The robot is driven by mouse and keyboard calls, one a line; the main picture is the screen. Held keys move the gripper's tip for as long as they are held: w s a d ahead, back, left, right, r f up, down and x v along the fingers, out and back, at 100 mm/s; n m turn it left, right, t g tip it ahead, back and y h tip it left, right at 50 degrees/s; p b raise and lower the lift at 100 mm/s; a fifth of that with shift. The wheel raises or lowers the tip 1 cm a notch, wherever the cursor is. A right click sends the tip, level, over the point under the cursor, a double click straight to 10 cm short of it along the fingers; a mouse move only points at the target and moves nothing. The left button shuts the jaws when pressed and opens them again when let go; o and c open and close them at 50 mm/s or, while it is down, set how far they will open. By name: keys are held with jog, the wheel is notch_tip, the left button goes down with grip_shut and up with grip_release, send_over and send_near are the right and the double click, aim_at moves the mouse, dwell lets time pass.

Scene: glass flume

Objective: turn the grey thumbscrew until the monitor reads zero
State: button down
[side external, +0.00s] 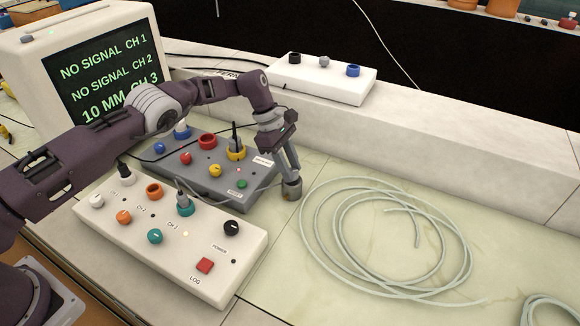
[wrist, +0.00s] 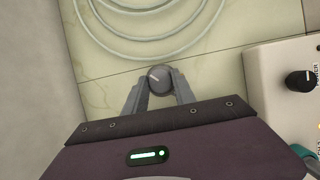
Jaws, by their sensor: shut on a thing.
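My gripper (wrist: 158,90) is shut on a round grey knob (wrist: 159,80) with a white line on its top, by its look the grey thumbscrew. In the side view my gripper (side external: 290,182) points down at the right edge of the grey box, with the grey thumbscrew (side external: 292,191) low between its fingertips. I cannot tell what is under the thumbscrew. The monitor (side external: 108,70) at the left shows green text: "NO SIGNAL CH 1", "NO SIGNAL CH 2" and "10 MM CH 3". My arm partly covers its lower edge.
A grey box (side external: 200,180) with coloured knobs and plugs stands left of my gripper, and a white box (side external: 185,265) in front of it. A white box (side external: 345,84) with black, grey and blue knobs sits on the ledge. Coiled clear tubing (side external: 310,245) lies on the right.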

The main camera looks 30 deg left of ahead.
jog(key=c, duration=1)
grip_release()
jog(key=shift+c, duration=0.2)
jog(key=v, duration=0.7)
